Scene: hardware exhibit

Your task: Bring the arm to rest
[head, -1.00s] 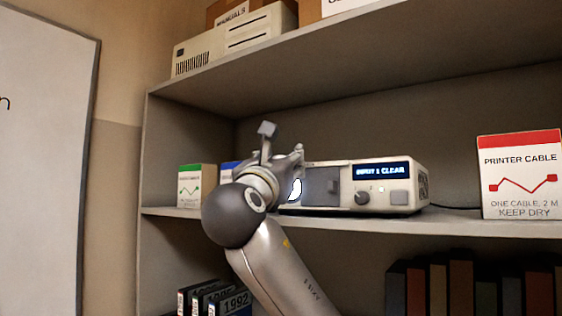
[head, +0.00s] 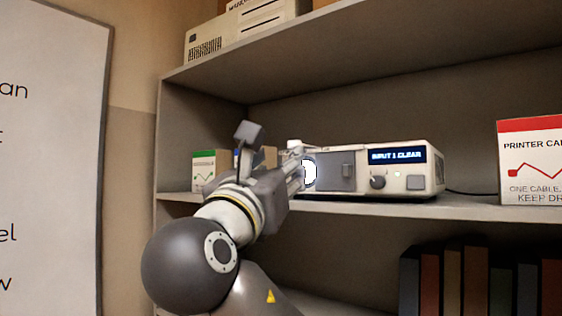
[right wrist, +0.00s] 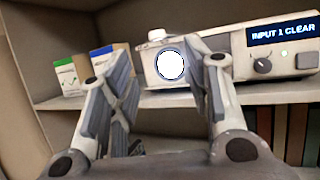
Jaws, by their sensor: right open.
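My right gripper (head: 296,172) is in front of the left end of a beige device on the shelf. In the right wrist view its two fingers (right wrist: 158,62) are spread apart with nothing between them, so it is open. The device (head: 408,158) has a blue display reading "INPUT 1 CLEAR", a knob and a grey panel. Whether the fingers touch the device cannot be told. My left gripper is not in view.
The shelf board (head: 470,209) carries a printer cable box (head: 530,165) at right and small boxes (head: 209,168) at left, partly behind my arm. Books (head: 475,280) stand below. A cream unit (head: 240,36) sits above. A whiteboard (head: 50,160) is at left.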

